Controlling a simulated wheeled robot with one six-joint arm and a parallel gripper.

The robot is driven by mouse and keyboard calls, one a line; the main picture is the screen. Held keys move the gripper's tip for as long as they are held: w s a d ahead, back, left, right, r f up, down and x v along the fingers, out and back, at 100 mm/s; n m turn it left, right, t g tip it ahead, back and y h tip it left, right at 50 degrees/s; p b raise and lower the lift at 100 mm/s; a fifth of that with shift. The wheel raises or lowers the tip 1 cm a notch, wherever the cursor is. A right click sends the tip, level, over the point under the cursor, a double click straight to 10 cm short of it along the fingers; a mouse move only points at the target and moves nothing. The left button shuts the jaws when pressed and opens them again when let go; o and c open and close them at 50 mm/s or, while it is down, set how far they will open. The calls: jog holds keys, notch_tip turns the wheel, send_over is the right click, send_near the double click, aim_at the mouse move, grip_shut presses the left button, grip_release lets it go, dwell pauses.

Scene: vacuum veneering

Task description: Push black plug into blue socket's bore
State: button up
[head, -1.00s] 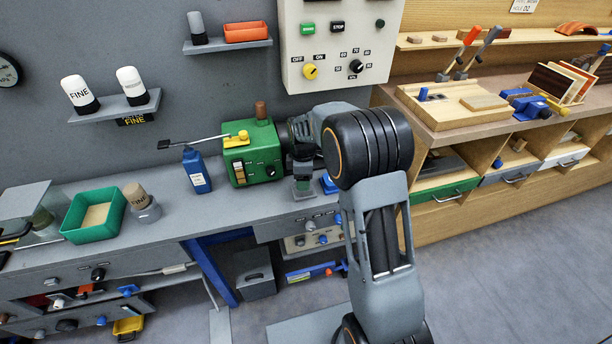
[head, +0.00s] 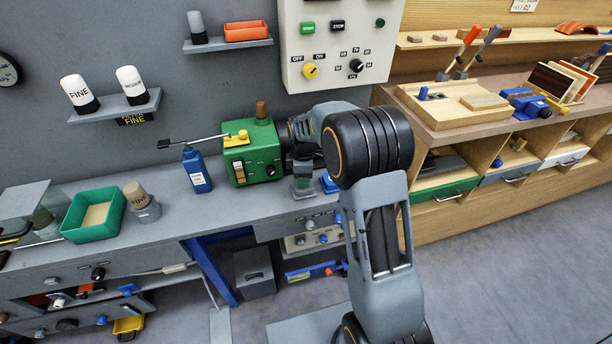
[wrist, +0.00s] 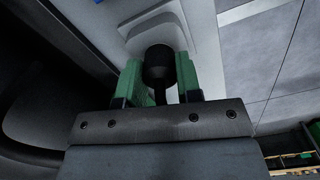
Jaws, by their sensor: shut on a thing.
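My gripper (wrist: 159,78) has green fingers and is shut on a black plug (wrist: 159,62). The plug's round, dark head shows between the fingertips in the wrist view. In the head view my gripper (head: 303,176) is low over the grey bench, right of the green machine, and the plug cannot be made out there. A blue part (head: 328,184), perhaps the blue socket, sits just right of my gripper, partly hidden by my arm. Its bore is not visible. I cannot tell whether the plug touches it.
The green machine (head: 252,152) and a blue bottle (head: 197,171) stand left of my gripper on the grey bench (head: 245,205). A green bin (head: 93,214) is farther left. A control panel (head: 340,42) hangs behind. A wooden workbench (head: 480,122) is at the right.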

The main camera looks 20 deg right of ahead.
jog(key=shift+r, duration=0.2)
jog(key=shift+r+p, duration=1.5)
jog(key=shift+r, duration=0.25)
